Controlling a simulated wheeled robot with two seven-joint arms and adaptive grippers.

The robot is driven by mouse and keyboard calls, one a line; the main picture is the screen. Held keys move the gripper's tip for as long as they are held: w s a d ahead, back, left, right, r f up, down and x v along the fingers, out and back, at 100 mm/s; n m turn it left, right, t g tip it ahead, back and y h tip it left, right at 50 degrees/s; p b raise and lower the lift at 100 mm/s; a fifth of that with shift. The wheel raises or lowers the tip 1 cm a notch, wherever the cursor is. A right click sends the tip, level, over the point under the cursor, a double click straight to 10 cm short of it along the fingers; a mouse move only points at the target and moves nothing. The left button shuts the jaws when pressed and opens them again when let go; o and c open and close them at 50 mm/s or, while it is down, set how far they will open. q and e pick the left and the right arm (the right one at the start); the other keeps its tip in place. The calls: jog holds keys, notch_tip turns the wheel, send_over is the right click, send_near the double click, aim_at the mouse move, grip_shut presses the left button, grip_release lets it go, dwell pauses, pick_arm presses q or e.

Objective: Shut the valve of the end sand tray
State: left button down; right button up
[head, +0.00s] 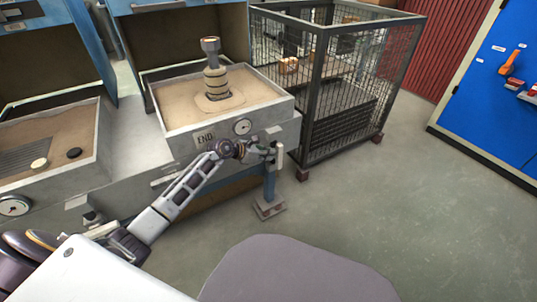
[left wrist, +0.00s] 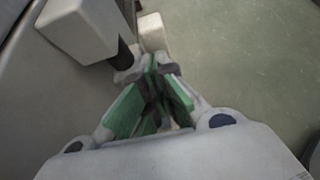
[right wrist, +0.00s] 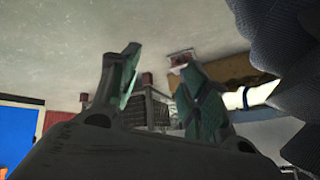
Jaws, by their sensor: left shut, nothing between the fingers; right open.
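The end sand tray (head: 178,122), marked END, holds sand with a ringed grey shell-like piece (head: 215,75) standing in it. The valve (head: 272,133) is a pale fitting at the front's right corner, partly hidden by my gripper. My left gripper (head: 270,152) is at the valve, shut and empty. In the left wrist view its closed green fingertips (left wrist: 158,66) are close to a pale block (left wrist: 78,26) and a dark stem (left wrist: 125,55); I cannot tell whether they touch. My right gripper (right wrist: 155,68) is open and empty.
Another sand tray (head: 50,175) with a gauge (head: 14,206) stands at the left. A wire cage (head: 345,85) stands right of the end tray. A blue tool board (head: 495,100) is at the far right. The floor (head: 400,190) at right is clear.

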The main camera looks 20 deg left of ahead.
jog(key=shift+s+r+p, duration=0.2)
jog(key=shift+r+p, duration=0.1)
jog(key=shift+r, duration=0.05)
jog(key=shift+s+d+r, duration=0.1)
jog(key=shift+s, duration=0.05)
